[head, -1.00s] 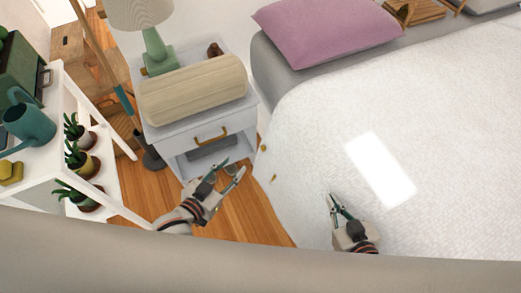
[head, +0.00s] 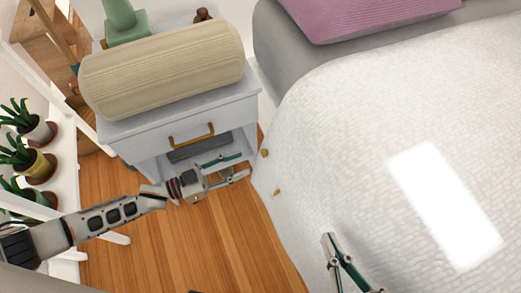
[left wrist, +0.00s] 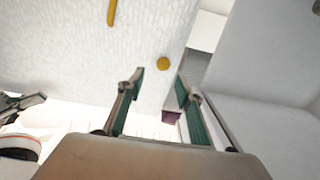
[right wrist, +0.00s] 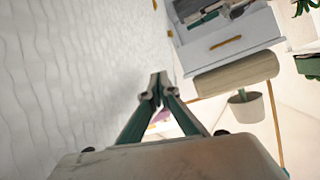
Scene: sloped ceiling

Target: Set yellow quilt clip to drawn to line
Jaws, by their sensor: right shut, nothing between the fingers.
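Two small yellow pieces show on the hanging side of the white quilt (head: 350,120). One is a round piece (head: 265,153); the other is a longer piece (head: 277,192), lower in the head view. I cannot tell for sure which is the clip and which the line. My left gripper (head: 243,165) is open and empty, just left of the round piece. In the left wrist view the round piece (left wrist: 163,64) appears beyond and between the fingertips, and the long piece (left wrist: 112,12) at the top edge. My right gripper (head: 329,236) is shut and empty over the quilt.
A white plant shelf (head: 65,180) stands at left. Bare wooden floor (head: 190,240) lies between shelf and bed.

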